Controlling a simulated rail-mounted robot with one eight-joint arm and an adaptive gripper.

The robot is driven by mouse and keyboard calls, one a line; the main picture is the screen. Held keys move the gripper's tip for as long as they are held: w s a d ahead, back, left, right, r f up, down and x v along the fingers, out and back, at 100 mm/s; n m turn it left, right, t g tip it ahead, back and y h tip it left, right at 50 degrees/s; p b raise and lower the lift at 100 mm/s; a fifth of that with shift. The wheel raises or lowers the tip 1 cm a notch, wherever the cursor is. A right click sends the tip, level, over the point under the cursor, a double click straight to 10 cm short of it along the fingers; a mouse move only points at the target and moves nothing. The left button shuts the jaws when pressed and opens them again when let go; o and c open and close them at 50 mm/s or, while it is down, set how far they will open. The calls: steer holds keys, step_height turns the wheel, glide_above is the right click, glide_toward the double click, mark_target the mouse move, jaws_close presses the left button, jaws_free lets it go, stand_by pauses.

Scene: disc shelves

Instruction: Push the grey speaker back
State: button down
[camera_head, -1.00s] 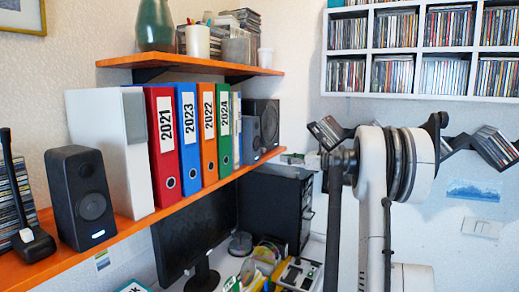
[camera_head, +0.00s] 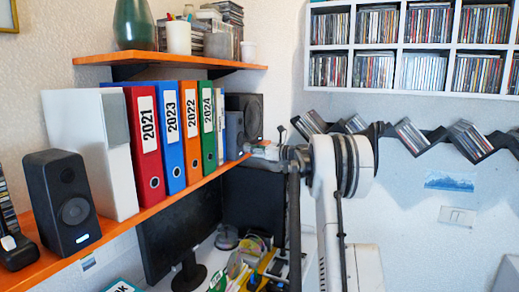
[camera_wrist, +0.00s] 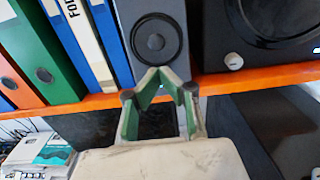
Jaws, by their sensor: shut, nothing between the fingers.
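The grey speaker (camera_head: 235,135) stands upright on the orange shelf, beside the blue binder at the far end of the row. In the wrist view it is a grey box with a dark round cone (camera_wrist: 155,38), at the top centre. My gripper (camera_wrist: 160,74) is shut and empty. Its green-lined fingers overlap the speaker's lower front in the wrist view. Whether they touch it I cannot tell. In the head view my arm reaches the shelf's far end, and the gripper shows only in part there.
A larger black speaker (camera_wrist: 265,35) stands right of the grey one. Binders (camera_wrist: 45,50) crowd its left side. The orange shelf edge (camera_wrist: 255,78) runs below the speakers. Under it are a monitor (camera_head: 180,235) and desk clutter. A black front speaker (camera_head: 62,200) stands nearer.

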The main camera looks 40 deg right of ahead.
mark_target(240, 147)
steer(key=shift+x, duration=0.9)
steer(key=b+x, duration=0.1)
steer(key=x, duration=0.3)
steer(key=shift+w+a, duration=0.15)
steer(key=shift+w, duration=0.15)
steer(key=shift+s, duration=0.15)
steer(key=b+v, duration=0.2)
steer(key=v, duration=1.2)
